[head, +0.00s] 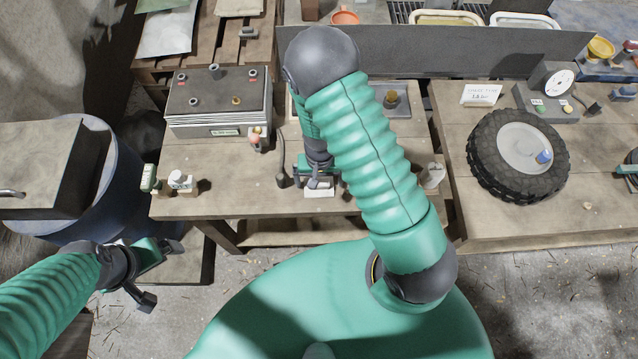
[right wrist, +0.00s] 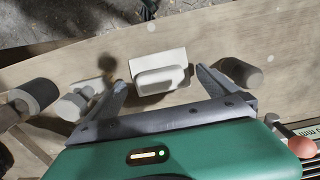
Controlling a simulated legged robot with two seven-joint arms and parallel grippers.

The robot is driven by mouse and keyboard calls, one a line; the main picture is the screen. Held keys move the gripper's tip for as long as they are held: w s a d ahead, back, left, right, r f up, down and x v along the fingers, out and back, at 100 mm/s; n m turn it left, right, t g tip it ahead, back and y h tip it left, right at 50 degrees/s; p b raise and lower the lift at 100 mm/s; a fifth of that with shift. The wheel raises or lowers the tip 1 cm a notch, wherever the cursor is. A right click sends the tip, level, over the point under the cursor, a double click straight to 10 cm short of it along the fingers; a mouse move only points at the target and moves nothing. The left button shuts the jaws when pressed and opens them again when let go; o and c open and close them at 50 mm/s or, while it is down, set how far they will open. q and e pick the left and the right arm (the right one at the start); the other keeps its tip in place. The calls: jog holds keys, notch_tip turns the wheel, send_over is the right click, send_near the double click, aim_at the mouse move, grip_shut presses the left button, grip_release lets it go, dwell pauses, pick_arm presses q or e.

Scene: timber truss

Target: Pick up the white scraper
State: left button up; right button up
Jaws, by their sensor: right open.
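The white scraper (head: 319,190) lies on the wooden bench below my right gripper (head: 318,178) in the head view. In the right wrist view the scraper (right wrist: 160,72) is a pale flat piece with a thick rounded white part on it. My right gripper (right wrist: 160,86) is open, with one finger on each side of the scraper and visible gaps between. I cannot tell how high the fingers are above the bench. My arm covers part of this area in the head view. My left gripper (head: 145,272) is low at the left, off the bench; its finger opening is unclear.
A battery-like box (head: 218,103) stands at the back left of the wooden bench (head: 235,200). Small white and green items (head: 180,182) sit at its left edge. A jar (head: 432,175) stands to the right. A tyre (head: 518,155) lies on the right-hand bench.

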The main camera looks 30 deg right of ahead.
jog(key=shift+f, duration=0.7)
jog(key=shift+w+f, duration=0.1)
jog(key=shift+f, duration=0.1)
jog(key=shift+a+r, duration=0.1)
jog(key=c, duration=1.4)
jog(key=shift+o, duration=0.2)
notch_tip(320, 180, up, 4)
jog(key=shift+f, duration=0.15)
jog(key=s+a+r+b, duration=0.1)
jog(key=s+a, duration=1)
jog(key=shift+s+a+r, duration=0.15)
jog(key=shift+s+a, duration=0.05)
